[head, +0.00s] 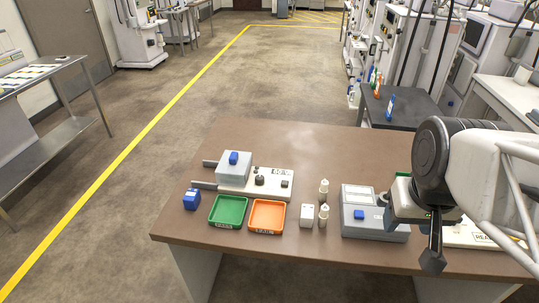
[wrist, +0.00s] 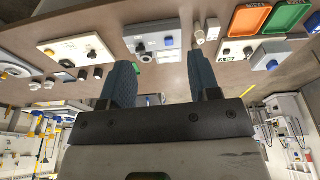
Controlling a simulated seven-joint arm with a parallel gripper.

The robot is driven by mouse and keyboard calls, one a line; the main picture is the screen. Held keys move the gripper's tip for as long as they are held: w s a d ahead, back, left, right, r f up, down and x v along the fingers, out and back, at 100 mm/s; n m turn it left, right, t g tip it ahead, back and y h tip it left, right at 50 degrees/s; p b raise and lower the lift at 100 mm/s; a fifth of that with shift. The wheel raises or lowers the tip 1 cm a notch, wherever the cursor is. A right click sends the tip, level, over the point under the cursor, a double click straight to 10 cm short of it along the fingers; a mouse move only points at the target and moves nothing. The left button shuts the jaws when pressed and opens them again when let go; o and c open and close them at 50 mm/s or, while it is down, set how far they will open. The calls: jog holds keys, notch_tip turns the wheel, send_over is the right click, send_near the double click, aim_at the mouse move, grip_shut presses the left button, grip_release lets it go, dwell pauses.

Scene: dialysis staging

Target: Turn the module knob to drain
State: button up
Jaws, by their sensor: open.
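My gripper (head: 432,258) hangs over the right part of the brown table, with its fingers apart and nothing between them in the wrist view (wrist: 168,88). Another white module (head: 270,189) with a black knob (head: 259,180) stands at the table's left, apart from the gripper. Which knob the task means, and any drain mark, I cannot read.
A grey box (head: 372,222) with a blue piece lies just left of my gripper. Small bottles (head: 323,214) and a white block (head: 307,215) stand mid-table. A green tray (head: 229,211), an orange tray (head: 267,216) and a blue cube (head: 192,199) lie at the left. The table's back middle is clear.

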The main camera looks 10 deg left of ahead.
jog(key=w+a+n, duration=0.1)
jog(key=w, duration=0.2)
jog(key=w+a+n, duration=0.1)
jog(key=w+a, duration=0.1)
jog(key=w, duration=0.2)
jog(key=w+a+n, duration=0.2)
jog(key=w, duration=0.2)
jog(key=shift+w+a+f+g, duration=0.1)
jog(key=shift+w+g, duration=0.15)
jog(key=shift+g, duration=0.15)
jog(key=n+g, duration=0.2)
jog(key=n, duration=1)
send_over(260, 177)
notch_tip(260, 177, down, 20)
jog(key=shift+f, duration=3.9)
